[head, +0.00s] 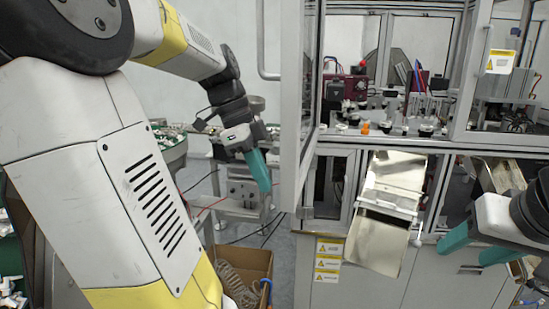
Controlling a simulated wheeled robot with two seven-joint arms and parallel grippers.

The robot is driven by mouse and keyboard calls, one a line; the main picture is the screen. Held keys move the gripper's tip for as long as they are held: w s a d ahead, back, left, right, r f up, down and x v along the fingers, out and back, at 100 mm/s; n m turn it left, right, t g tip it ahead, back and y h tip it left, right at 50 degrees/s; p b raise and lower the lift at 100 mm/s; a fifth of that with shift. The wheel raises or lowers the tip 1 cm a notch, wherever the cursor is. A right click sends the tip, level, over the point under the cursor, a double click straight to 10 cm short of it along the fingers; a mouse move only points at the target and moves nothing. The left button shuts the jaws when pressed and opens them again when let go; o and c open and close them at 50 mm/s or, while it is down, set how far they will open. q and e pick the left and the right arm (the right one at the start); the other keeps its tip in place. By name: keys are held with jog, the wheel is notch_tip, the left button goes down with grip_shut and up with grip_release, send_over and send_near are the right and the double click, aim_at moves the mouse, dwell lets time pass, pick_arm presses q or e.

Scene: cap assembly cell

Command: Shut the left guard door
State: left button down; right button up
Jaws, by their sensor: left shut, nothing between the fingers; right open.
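The left guard door (292,110) is a grey-framed panel on the left of the assembly machine. It stands open, swung out towards me and seen nearly edge-on. A grey bar handle (262,45) sits on its left side. My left gripper (262,178) has teal fingers, is shut and empty, and points down just left of the door's lower part. I cannot tell whether it touches the door. My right gripper (474,248) is open and empty in front of the cabinet at the lower right.
The machine's opening shows small parts and fixtures (385,125) inside. A metal chute (385,225) sticks out below it. A cardboard box (240,265) stands on the floor at the lower middle. A grey cart (240,190) stands behind my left gripper.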

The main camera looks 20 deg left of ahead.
pick_arm(q)
jog(key=shift+w+d+r, duration=0.1)
jog(key=shift+w+d, duration=0.05)
jog(key=shift+d, duration=0.7)
jog(key=shift+w+d, duration=0.1)
jog(key=shift+d, duration=0.7)
